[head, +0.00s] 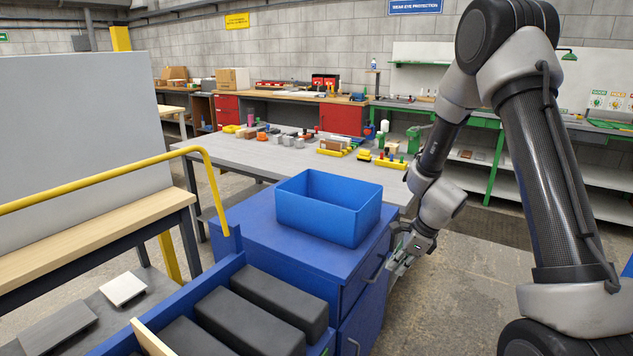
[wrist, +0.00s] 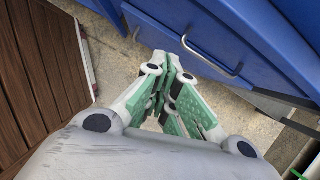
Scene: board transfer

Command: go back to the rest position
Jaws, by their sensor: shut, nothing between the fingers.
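My gripper (head: 396,264) hangs low at the right side of the blue cabinet in the head view, pointing down and to the left. In the wrist view my gripper (wrist: 176,78) shows its green-padded fingers drawn together, with nothing between them. The fingertips are close to the front of the blue cabinet (wrist: 215,30) and its drawer handle (wrist: 210,62); I cannot tell whether they touch it.
An empty-looking blue bin (head: 318,222) stands on the blue cabinet (head: 270,243). Dark grey blocks (head: 265,308) lie at the front. A table (head: 250,150) behind holds several small parts. A yellow rail (head: 110,180) crosses the left. Concrete floor (head: 470,290) is open at the right.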

